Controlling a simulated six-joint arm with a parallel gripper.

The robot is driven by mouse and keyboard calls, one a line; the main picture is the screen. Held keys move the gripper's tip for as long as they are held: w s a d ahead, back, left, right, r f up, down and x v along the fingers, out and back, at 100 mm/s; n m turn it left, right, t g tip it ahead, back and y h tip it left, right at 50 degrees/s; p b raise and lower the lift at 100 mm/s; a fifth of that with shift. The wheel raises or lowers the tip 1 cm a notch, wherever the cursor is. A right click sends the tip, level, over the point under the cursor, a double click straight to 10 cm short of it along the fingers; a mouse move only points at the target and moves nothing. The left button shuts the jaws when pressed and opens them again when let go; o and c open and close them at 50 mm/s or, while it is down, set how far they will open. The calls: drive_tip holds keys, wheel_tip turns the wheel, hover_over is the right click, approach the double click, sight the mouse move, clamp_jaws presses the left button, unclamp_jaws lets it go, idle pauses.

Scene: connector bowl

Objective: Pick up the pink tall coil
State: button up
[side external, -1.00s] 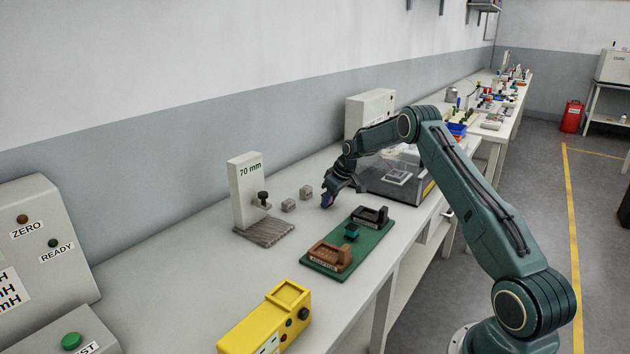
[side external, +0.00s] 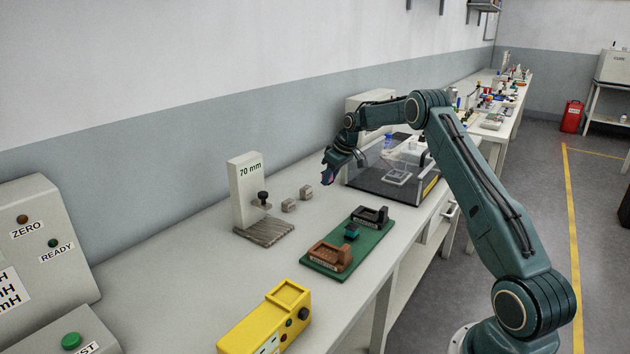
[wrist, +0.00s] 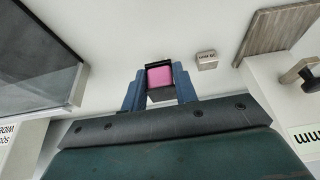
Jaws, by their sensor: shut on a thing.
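The pink tall coil (wrist: 160,77) is a pink block with dark ends. In the wrist view it sits between the two blue fingers of my gripper (wrist: 160,90). My gripper is shut on it. In the side view my gripper (side external: 328,174) holds the coil above the bench, left of the clear-covered box; the coil is small and mostly hidden by the fingers there.
A green board (side external: 345,250) with brown and black holders lies in front. A clear-covered box (side external: 395,180) stands right. A yellow device (side external: 265,320) is nearest.

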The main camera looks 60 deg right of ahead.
wheel_tip(320, 180, up, 12)
idle(0.4)
drive_tip(key=shift+a, duration=0.1)
idle(0.5)
